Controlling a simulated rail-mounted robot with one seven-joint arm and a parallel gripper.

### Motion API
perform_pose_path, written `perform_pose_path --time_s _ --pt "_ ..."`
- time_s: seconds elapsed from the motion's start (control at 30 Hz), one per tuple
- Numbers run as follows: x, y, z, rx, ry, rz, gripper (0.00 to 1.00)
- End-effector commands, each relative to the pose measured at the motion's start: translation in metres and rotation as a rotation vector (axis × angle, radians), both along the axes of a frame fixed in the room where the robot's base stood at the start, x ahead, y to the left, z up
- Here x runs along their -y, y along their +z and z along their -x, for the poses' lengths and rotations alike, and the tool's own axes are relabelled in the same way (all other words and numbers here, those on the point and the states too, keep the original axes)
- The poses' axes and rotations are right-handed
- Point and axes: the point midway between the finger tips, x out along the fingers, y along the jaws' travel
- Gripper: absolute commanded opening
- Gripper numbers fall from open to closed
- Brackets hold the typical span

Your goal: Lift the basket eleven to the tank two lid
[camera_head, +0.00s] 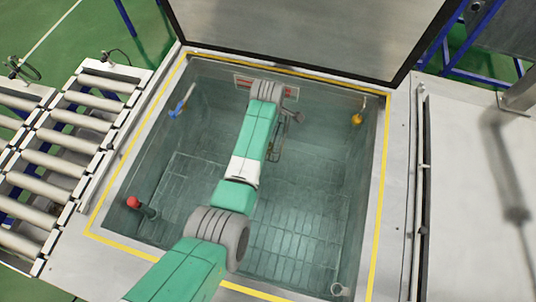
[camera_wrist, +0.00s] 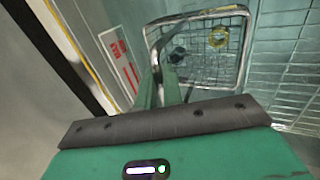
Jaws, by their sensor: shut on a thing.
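A wire basket (camera_wrist: 246,48) shows ahead of my fingers in the wrist view, with a dark part and a yellow ring lying in it. My gripper (camera_wrist: 168,84) is shut on the basket at its near side; the exact grip point is partly hidden. In the head view my arm reaches down into the tank (camera_head: 170,185), and only a little of the basket (camera_head: 275,150) shows beside the arm. The tank lid (camera_head: 300,30) stands raised at the tank's far side. A red-and-white label (camera_wrist: 118,65) is on the far wall, left of the basket.
Roller conveyors (camera_head: 65,140) stand on the left. A grey flat surface (camera_head: 475,200) lies on the right. Inside the tank are a blue fitting (camera_head: 182,102), a red-topped fitting (camera_head: 134,203) and an orange fitting (camera_head: 357,119). A yellow line (camera_head: 379,190) borders the opening.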

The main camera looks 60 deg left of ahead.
Motion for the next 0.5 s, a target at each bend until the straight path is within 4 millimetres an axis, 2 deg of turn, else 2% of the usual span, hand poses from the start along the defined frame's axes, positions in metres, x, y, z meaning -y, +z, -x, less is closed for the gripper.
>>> perform_pose_path --time_s 0.03,0.5 --pt "0.000 0.013 -0.001 0.002 0.000 -0.002 0.00" --pt "-0.001 0.066 -0.001 0.002 -0.001 -0.003 0.00"
